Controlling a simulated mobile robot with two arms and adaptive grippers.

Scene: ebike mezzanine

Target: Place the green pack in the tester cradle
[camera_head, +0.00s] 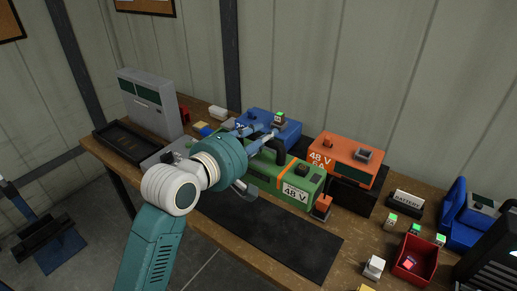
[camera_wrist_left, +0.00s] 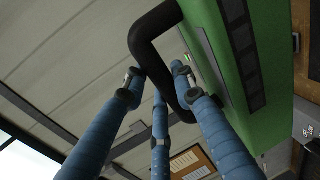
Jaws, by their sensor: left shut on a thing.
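The green pack (camera_head: 310,181), with an orange band, a "48 V" label and a black handle (camera_head: 279,150), is at the middle of the bench, over or on the dark mat; I cannot tell if it touches it. My left gripper (camera_head: 262,138) is shut on its handle. In the left wrist view, the blue fingers (camera_wrist_left: 158,88) close around the black handle (camera_wrist_left: 150,45), beside the green pack (camera_wrist_left: 222,60). A shallow black tray (camera_head: 126,143), apparently the tester cradle, lies empty in front of a grey tester-like box (camera_head: 151,101) at far left. My right gripper is not in view.
A blue unit (camera_head: 263,124) and an orange "48 V 5 A" charger (camera_head: 346,160) stand behind the pack. A dark mat (camera_head: 285,245) covers the front. A red bin (camera_head: 414,259), small blocks and a "BATTERY" sign (camera_head: 408,200) are at right.

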